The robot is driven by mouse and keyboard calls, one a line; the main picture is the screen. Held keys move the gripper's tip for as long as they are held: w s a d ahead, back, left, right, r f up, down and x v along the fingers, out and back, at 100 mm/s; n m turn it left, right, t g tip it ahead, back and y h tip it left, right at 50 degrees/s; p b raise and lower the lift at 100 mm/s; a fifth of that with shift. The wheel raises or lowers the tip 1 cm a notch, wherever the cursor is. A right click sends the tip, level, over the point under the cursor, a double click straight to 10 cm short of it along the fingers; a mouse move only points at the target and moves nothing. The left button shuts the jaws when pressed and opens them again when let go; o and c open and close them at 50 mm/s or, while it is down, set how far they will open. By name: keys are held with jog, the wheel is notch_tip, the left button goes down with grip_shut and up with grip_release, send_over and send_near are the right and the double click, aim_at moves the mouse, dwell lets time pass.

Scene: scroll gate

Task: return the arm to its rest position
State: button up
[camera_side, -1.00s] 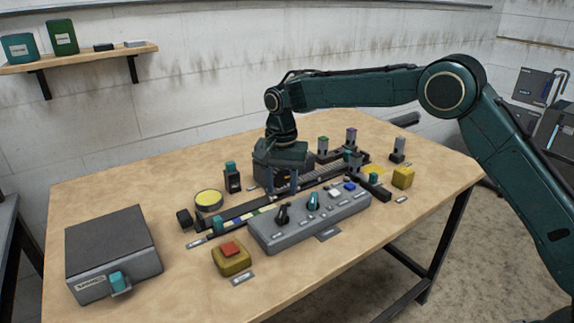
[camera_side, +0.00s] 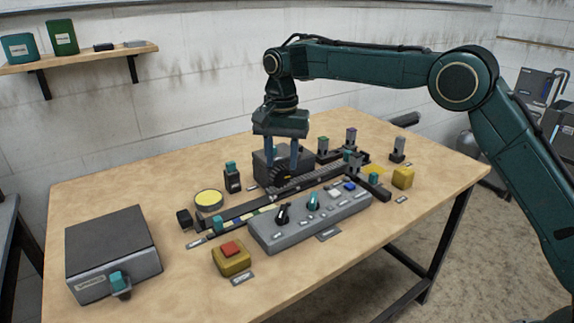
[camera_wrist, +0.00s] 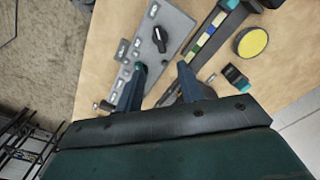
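My gripper (camera_side: 281,165) hangs from my dark green arm above the middle of the table, over the conveyor-like track and close to a dark block behind it. Its two blue-grey fingers point down and stand apart with nothing between them. In the wrist view my gripper (camera_wrist: 160,80) also shows two separated fingertips, with bare table and the edge of the grey control panel beyond. The exact height of the fingertips over the track is hard to tell.
The grey control panel (camera_side: 310,218) with knobs lies in front of the track (camera_side: 245,207). A yellow box with a red button (camera_side: 232,258), a dark grey box (camera_side: 112,250), a yellow disc (camera_side: 208,200) and a yellow block (camera_side: 403,178) stand around. Space above is clear.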

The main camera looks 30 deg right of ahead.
jog(key=s+d+r+n+t, duration=0.1)
jog(key=s+d+r+n, duration=0.1)
jog(key=s+d+r, duration=0.55)
jog(key=s+d+r+n+t, duration=0.2)
jog(key=s+r, duration=0.3)
jog(key=s, duration=0.5)
jog(key=s+d+f+n+t, duration=0.1)
jog(key=s+d+f+n, duration=0.1)
jog(key=s, duration=0.8)
jog(key=s+d+f+n+t, duration=0.1)
jog(key=s+d+f+n, duration=0.1)
jog(key=s, duration=0.9)
notch_tip(320, 180, down, 2)
jog(key=shift+s+d+f+n+t, duration=0.1)
jog(key=shift+s+d+n+t, duration=0.25)
jog(key=shift+n, duration=0.25)
jog(key=shift+w, duration=0.15)
